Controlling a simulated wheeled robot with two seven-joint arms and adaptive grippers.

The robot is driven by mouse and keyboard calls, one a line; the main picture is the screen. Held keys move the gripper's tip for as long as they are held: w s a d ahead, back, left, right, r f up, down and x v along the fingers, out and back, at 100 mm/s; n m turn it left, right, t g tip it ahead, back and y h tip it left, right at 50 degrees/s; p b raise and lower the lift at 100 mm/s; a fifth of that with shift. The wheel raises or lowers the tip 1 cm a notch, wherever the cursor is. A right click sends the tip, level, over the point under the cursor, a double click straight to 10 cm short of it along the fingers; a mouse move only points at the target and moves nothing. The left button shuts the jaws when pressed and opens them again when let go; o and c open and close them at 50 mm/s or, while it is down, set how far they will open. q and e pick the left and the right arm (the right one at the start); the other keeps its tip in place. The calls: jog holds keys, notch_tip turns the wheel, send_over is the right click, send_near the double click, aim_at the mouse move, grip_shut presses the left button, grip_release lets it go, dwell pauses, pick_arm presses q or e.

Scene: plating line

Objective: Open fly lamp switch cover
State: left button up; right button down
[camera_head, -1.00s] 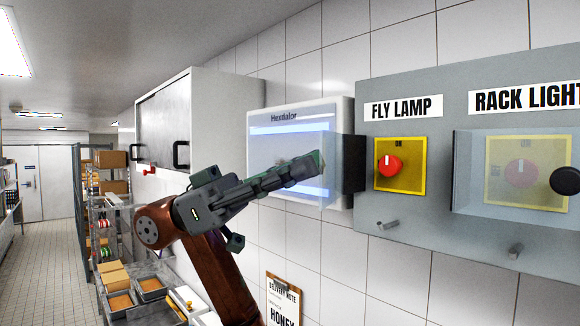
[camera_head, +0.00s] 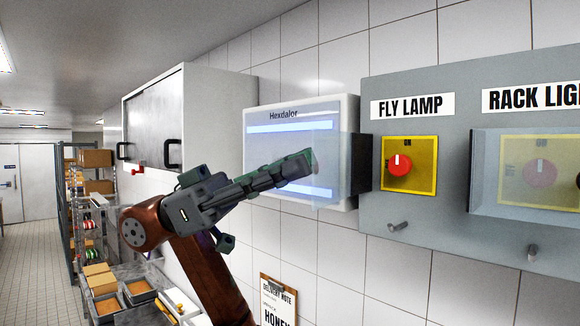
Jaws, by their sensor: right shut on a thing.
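The clear fly lamp switch cover (camera_head: 335,172) stands swung open to the left of its switch, joined to the dark hinge block (camera_head: 362,166) at the panel's left edge. The red fly lamp knob (camera_head: 398,165) on its yellow plate (camera_head: 424,182) is uncovered, below the FLY LAMP label (camera_head: 412,106). My right gripper (camera_head: 308,164) is shut on the cover at its free, left side; the fingers hide the exact grip. My left gripper is out of view.
The rack light switch sits under its closed clear cover (camera_head: 490,185) at right. Behind my gripper is a white Hexdalor unit (camera_head: 350,112). A wall cabinet (camera_head: 215,120) is left. A clipboard note (camera_head: 278,298) hangs below. Trays (camera_head: 140,296) and boxes stand lower left.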

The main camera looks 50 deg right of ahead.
jog(key=c, duration=2)
grip_release()
jog(key=shift+w+d+r, duration=0.15)
jog(key=shift+d, duration=0.15)
jog(key=shift+o, duration=1)
jog(key=shift+w+d, duration=0.2)
jog(key=shift+s+a, duration=0.1)
jog(key=shift+s, duration=0.15)
jog(key=shift+w+f, duration=0.2)
jog(key=shift+f, duration=0.05)
jog(key=v, duration=1.2)
jog(key=shift+s+a, duration=0.1)
jog(key=shift+r, duration=0.1)
